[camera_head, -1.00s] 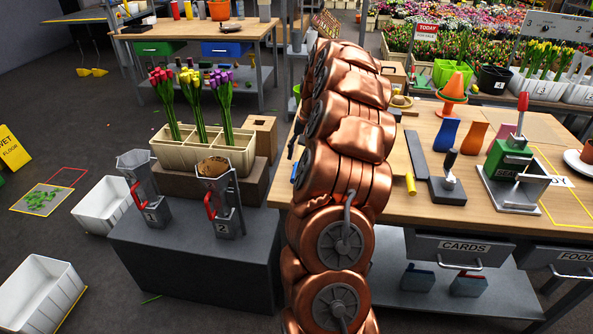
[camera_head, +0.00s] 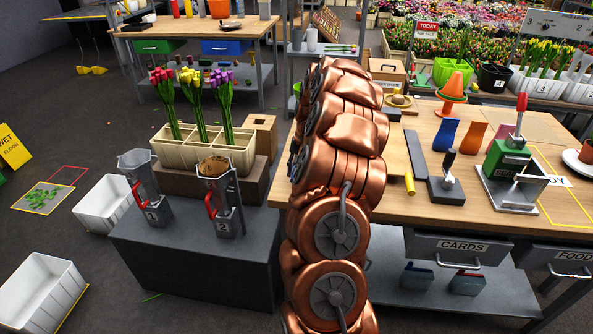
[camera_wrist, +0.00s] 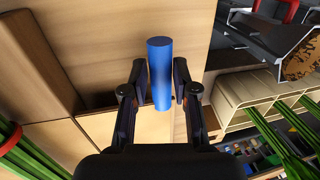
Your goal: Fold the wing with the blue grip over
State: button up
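The blue grip (camera_wrist: 160,72) is an upright-looking blue cylinder in the middle of the wrist view. My gripper (camera_wrist: 159,80) has one dark finger on each side of it, close against its sides with almost no gap, and appears shut on it. A light wooden surface (camera_wrist: 105,35) lies under the grip, with a seam below it and a darker brown board at its left. I cannot tell where the wing's edges are. In the head view my copper-coloured arm hides the gripper, the grip and the wing.
A cream planter crate (camera_head: 200,160) with tulip bunches and two grey holders (camera_head: 225,200) with red handles stand left of my arm. On the wooden table (camera_head: 410,215) at right are a grey bar (camera_head: 416,155), a black-handled tool and a green press (camera_head: 508,160). The floor at left holds white bins.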

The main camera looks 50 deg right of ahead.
grip_shut()
jog(key=shift+a, duration=0.1)
